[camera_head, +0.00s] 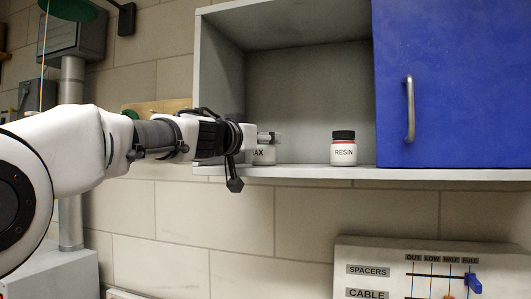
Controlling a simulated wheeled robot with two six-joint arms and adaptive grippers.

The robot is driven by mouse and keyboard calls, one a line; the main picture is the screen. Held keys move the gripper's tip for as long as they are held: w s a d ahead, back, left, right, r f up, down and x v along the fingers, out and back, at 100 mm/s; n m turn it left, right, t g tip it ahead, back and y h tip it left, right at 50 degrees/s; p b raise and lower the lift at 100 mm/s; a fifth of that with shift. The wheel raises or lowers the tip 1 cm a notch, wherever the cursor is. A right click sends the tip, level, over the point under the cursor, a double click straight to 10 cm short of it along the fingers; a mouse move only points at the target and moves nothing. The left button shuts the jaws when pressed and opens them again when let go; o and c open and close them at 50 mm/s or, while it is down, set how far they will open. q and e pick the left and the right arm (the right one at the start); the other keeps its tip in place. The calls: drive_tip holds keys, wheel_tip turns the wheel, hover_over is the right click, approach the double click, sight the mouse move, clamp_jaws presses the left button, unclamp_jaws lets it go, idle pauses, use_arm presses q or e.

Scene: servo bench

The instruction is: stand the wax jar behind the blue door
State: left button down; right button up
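The wax jar (263,155) stands on the cabinet shelf at the left, with only the letters "AX" of its label showing. My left gripper (250,148) is in front of it and hides its left side and most of its top. Its fingers overlap the jar in the picture; I cannot tell whether they touch or grip it. The blue door (455,85) covers the right part of the cabinet and has a vertical metal handle (410,108) near its left edge. What is behind the door is hidden. My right gripper is not in view.
A resin jar (343,150) with a dark lid stands on the shelf (305,169) between the wax jar and the door. A panel with labelled sliders (385,270) is below at the right. The shelf is bare between the two jars.

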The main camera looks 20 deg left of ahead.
use_arm(q)
drive_tip(key=c, duration=0.8)
unclamp_jaws()
drive_tip(key=shift+d+f, duration=0.15)
drive_tip(key=shift+f, duration=0.25)
drive_tip(key=o, duration=0.4)
drive_tip(key=shift+s+r, duration=0.1)
drive_tip(key=shift+s, duration=0.2)
drive_tip(key=shift+w, duration=0.3)
drive_tip(key=v, duration=0.2)
drive_tip(key=shift+s+b, duration=0.35)
drive_tip(key=shift+b, duration=0.05)
drive_tip(key=b+v, duration=0.3)
drive_tip(key=b, duration=0.1)
drive_tip(key=shift+f, duration=0.25)
drive_tip(key=b+v, duration=0.3)
drive_tip(key=b, duration=0.6)
drive_tip(key=shift+s+f, duration=0.15)
drive_tip(key=shift+f, duration=0.05)
drive_tip(key=s+b, duration=0.1)
drive_tip(key=s+a+r+b, duration=0.1)
drive_tip(key=s, duration=0.1)
drive_tip(key=shift+s+a+r, duration=0.1)
